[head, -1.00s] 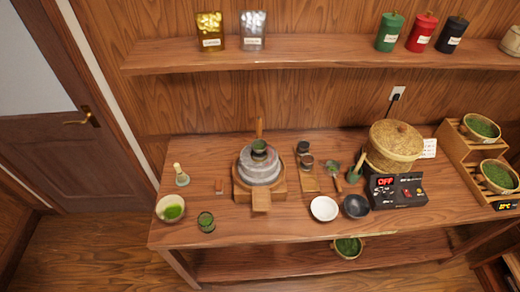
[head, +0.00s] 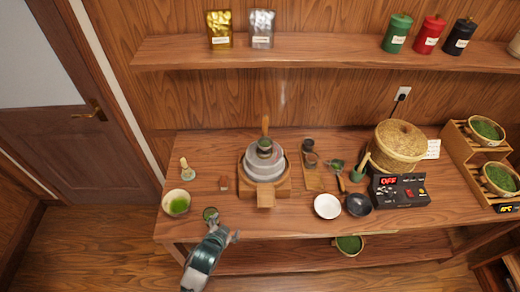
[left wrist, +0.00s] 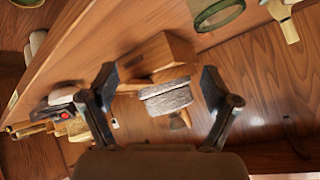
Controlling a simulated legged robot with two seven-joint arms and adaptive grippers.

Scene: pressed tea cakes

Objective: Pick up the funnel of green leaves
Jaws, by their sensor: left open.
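A small dark funnel-like cup with green leaves (head: 264,144) sits on top of the grey stone mill (head: 263,167), near the middle of the table. My left gripper (head: 222,229) is at the table's front edge, left of and nearer than the mill, apart from the cup. Its two fingers are spread and empty in the left wrist view (left wrist: 160,78). The mill (left wrist: 165,97) appears tilted beyond the fingers there; I cannot make out the cup clearly. A green glass (head: 210,214) stands just beyond my left gripper. My right gripper is out of view.
A bowl of green powder (head: 177,203) and a whisk on a stand (head: 187,171) are at the left. A white bowl (head: 327,206), a black bowl (head: 358,205) and a heater with a red display (head: 398,190) stand to the right. A shelf (head: 300,52) runs above.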

